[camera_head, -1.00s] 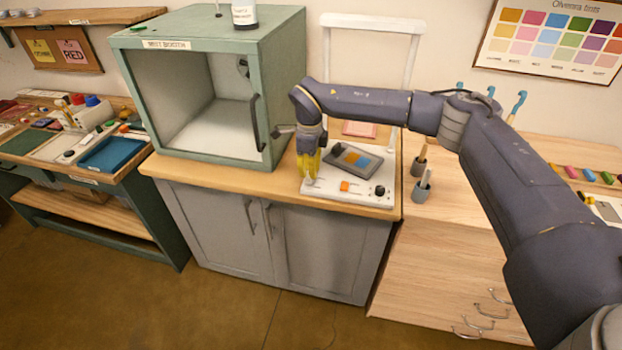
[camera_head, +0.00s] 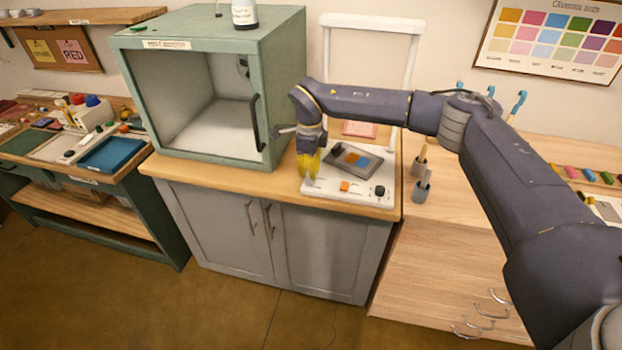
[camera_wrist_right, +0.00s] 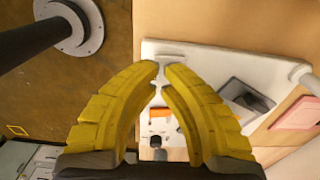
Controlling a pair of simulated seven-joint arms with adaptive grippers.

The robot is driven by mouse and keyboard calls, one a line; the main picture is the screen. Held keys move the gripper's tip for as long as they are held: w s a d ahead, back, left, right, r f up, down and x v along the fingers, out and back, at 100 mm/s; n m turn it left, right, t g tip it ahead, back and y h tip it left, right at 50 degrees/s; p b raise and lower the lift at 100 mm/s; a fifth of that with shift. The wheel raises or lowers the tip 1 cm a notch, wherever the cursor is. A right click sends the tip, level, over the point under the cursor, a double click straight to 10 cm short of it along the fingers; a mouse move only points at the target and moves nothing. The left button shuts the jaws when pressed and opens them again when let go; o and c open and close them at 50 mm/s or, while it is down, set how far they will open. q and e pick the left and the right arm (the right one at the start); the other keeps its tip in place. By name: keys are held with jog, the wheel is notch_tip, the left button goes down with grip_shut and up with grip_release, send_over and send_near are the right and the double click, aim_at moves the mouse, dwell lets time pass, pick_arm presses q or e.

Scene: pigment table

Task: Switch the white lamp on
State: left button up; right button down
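A white panel (camera_head: 335,195) lies on the counter, with an orange switch (camera_head: 345,186) and a black knob (camera_head: 380,191). A tall white frame (camera_head: 413,70) stands behind it; I cannot tell whether it is the lamp or whether it is lit. My right gripper (camera_head: 309,175) points down at the panel's left end, left of the orange switch. In the right wrist view, the yellow fingertips (camera_wrist_right: 162,65) nearly meet with nothing clearly between them, near a pale fitting (camera_wrist_right: 170,57) on the panel. Contact is unclear. My left gripper is out of view.
A grey plate with colour patches (camera_head: 352,160) rests on the panel. Brush cups (camera_head: 421,190) stand to the right.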

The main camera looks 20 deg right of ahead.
aim_at(310, 182)
jog(key=shift+f, duration=1.95)
dwell(1.5)
jog(key=shift+r, duration=3.5)
